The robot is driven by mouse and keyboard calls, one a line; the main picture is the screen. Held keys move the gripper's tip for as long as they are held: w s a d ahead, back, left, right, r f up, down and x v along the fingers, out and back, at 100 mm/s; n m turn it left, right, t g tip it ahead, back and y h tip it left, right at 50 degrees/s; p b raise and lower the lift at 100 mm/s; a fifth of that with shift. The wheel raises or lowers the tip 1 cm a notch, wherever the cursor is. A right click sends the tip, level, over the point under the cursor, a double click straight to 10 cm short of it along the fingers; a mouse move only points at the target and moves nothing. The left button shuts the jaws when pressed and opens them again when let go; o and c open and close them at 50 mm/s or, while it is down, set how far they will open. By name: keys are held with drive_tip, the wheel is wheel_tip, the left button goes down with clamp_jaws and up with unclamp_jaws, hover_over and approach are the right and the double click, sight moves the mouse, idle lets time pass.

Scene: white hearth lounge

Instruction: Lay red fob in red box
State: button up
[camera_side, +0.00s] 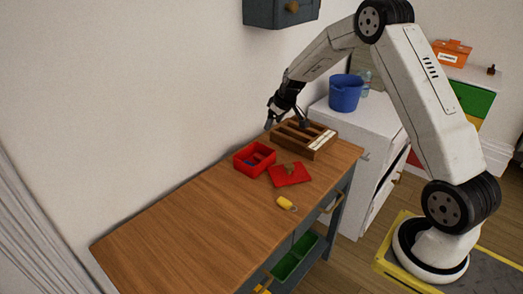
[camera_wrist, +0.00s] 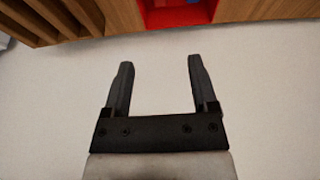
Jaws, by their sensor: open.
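The open red box (camera_side: 255,157) stands on the wooden table, with something blue inside it. A sliver of it shows at the top edge of the wrist view (camera_wrist: 180,17). A flat red piece, perhaps its lid (camera_side: 290,177), lies beside it with a small brownish thing on top. A yellow fob with a ring (camera_side: 285,203) lies nearer the table's front edge. I cannot make out a red fob. My gripper (camera_side: 279,120) is open and empty, above the far wall-side part of the table, beyond the red box. Its two fingers show apart in the wrist view (camera_wrist: 160,70).
A wooden compartment tray (camera_side: 322,148) with pale strips stands at the table's far end, close to my gripper. The near-left tabletop (camera_side: 175,225) is clear. A white wall runs along the back. A blue bucket (camera_side: 345,93) stands on a white cabinet beyond the table.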

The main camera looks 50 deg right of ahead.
drive_tip(key=shift+s+r, duration=0.2)
drive_tip(key=shift+r, duration=0.2)
drive_tip(key=shift+a, duration=0.1)
idle(0.3)
drive_tip(key=s+a+r+g, duration=0.1)
drive_tip(key=s+a+r, duration=0.1)
drive_tip(key=s+a, duration=1.8)
drive_tip(key=s, duration=0.4)
drive_tip(key=shift+s+a+r+g, duration=0.25)
drive_tip(key=shift+s+a+g, duration=0.1)
drive_tip(key=shift+g, duration=0.05)
